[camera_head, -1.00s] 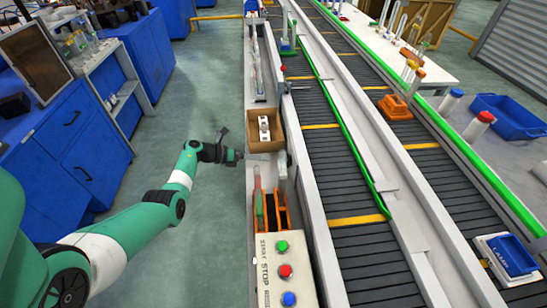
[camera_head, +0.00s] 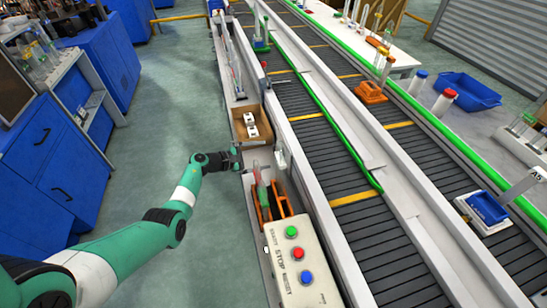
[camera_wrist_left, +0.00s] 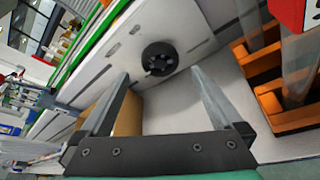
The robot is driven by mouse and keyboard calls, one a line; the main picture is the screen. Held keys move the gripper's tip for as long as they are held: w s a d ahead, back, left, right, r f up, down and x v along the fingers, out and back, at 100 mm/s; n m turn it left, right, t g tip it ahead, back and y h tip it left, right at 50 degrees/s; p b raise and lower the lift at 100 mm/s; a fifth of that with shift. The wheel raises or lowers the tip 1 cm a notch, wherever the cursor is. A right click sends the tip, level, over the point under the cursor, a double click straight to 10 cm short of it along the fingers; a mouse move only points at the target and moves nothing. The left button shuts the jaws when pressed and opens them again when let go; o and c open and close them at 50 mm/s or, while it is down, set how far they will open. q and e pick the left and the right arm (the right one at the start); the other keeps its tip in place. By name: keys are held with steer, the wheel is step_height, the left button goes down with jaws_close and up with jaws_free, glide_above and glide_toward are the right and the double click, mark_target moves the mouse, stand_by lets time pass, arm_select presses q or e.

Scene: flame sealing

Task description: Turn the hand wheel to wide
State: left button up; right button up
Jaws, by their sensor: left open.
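The hand wheel is a black round knob (camera_wrist_left: 160,58) on the pale side panel of the conveyor, seen in the left wrist view. Its setting cannot be read. My left gripper (camera_wrist_left: 161,74) is open and empty, its two fingers pointing at the panel, one to each side below the knob and apart from it. In the head view my left gripper (camera_head: 237,159) is beside the conveyor's left edge, between the cardboard box and the orange rack; the wheel cannot be made out there. My right gripper is not in view.
The orange rack (camera_head: 270,203) with glassy pieces stands close to the gripper's near side. A cardboard box (camera_head: 243,138) with white parts is just beyond it. The button box (camera_head: 303,262) is nearer. The floor (camera_head: 150,150) left of the conveyor is clear.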

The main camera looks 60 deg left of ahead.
arm_select(q)
steer(key=b+x, duration=0.3)
steer(key=x, duration=0.2)
steer(key=shift+f, duration=0.25)
steer(key=shift+w, duration=0.35)
steer(key=shift+r, duration=0.1)
steer(key=c, duration=1.3)
steer(key=shift+o, duration=0.2)
